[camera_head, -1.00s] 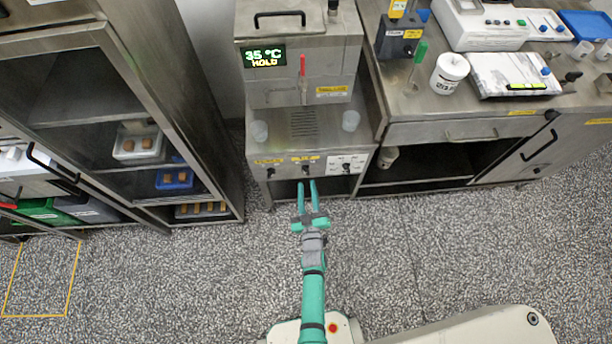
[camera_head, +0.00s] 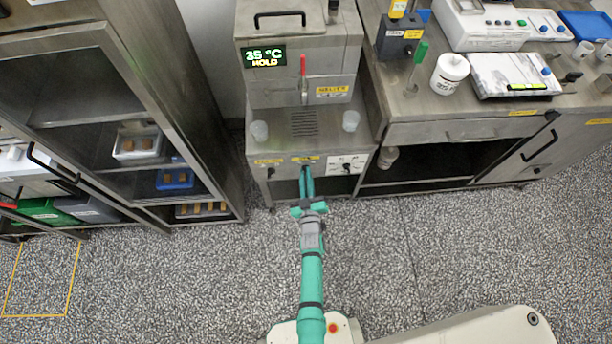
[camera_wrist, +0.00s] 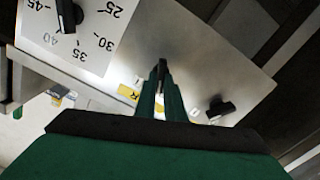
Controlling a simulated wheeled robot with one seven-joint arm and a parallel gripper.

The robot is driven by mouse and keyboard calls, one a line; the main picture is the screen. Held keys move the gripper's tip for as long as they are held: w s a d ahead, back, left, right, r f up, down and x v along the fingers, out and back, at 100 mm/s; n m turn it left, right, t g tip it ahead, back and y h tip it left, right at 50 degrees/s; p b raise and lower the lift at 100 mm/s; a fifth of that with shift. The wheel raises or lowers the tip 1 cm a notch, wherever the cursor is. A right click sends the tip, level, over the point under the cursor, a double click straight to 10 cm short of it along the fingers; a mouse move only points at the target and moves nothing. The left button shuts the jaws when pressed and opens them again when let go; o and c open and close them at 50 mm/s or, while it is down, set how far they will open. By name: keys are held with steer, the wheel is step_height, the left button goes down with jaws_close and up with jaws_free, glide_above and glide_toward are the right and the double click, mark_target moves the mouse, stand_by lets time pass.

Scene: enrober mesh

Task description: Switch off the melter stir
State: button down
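The melter (camera_head: 300,80) is a steel cabinet with a "35 °C HOLD" display (camera_head: 264,57). Another black knob (camera_wrist: 220,108) sits to the right, and a dial knob (camera_wrist: 67,15) on a white scale to the left.
An open shelf cabinet (camera_head: 110,110) stands at left, and a steel bench (camera_head: 440,130) at right. The floor around my arm is clear.

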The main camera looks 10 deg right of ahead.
steer(key=shift+n, duration=0.7)
steer(key=c, duration=1.8)
jaws_free()
steer(key=shift+c, duration=0.2)
steer(key=s+a, duration=0.1)
steer(key=s, duration=0.9)
steer(key=shift+s+a, duration=0.25)
steer(key=shift+s, duration=0.15)
